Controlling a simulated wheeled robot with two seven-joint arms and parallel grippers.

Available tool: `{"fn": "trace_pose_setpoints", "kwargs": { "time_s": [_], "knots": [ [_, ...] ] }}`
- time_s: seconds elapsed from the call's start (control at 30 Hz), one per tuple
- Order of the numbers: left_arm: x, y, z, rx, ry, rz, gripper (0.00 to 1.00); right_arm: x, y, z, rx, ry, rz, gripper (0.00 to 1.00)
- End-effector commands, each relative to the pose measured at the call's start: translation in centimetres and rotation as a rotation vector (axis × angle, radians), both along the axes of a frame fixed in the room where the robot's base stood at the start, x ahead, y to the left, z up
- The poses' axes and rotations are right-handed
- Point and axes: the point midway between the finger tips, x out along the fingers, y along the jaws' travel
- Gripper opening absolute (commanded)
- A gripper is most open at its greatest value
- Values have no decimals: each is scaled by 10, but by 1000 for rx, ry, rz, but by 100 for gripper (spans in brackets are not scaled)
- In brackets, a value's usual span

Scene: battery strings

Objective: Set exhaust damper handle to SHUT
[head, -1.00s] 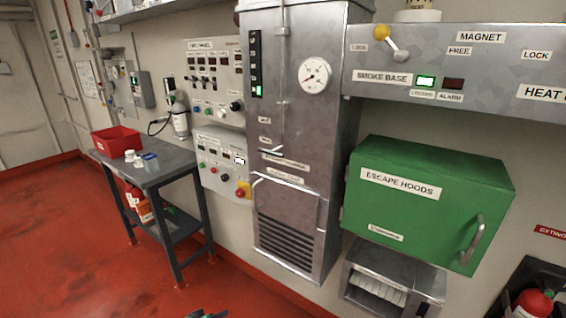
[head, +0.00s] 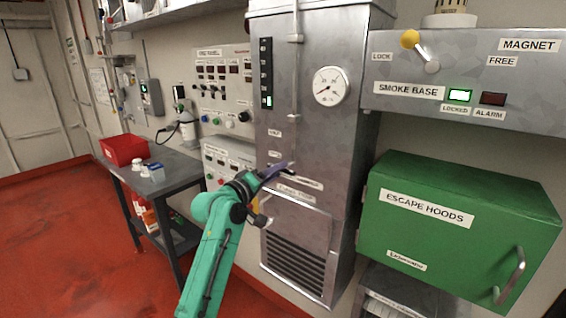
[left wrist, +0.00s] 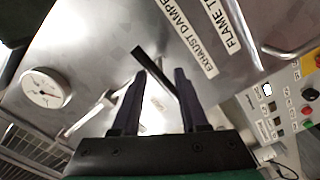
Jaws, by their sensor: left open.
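The exhaust damper is on the tall grey metal cabinet (head: 345,130). Its label (left wrist: 185,38) shows large in the left wrist view. A narrow dark bar (left wrist: 152,66), which looks like the damper handle, slants across the panel beside that label. My left gripper (left wrist: 163,76) is open, with its dark fingers either side of the bar's lower part; I cannot tell whether they touch it. In the head view the left gripper (head: 284,168) covers the handle area. The small position labels (head: 275,133) are too blurred to read. My right gripper is not in view.
A vertical rod (head: 295,80) runs down the cabinet front near a round gauge (head: 330,86). A green escape hoods box (head: 450,235) juts out at right. A dark table (head: 180,170) with a red bin (head: 123,150) stands at left.

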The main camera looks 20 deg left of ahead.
Motion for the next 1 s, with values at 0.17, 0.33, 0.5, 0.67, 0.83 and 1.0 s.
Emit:
{"fn": "trace_pose_setpoints", "kwargs": {
  "time_s": [0.17,0.33,0.5,0.67,0.83,1.0],
  "knots": [
    [25,-10,1,-1,1,-1,44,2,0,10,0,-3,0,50],
    [29,-12,-1,2,-1,0,44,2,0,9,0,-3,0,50],
    [29,-11,-1,2,-1,0,24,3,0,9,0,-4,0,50],
    [29,-11,-1,2,0,1,0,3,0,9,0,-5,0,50],
    [29,-11,-1,3,0,1,0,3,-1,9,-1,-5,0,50],
    [29,-11,-1,4,0,1,0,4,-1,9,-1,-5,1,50]
  ]
}}
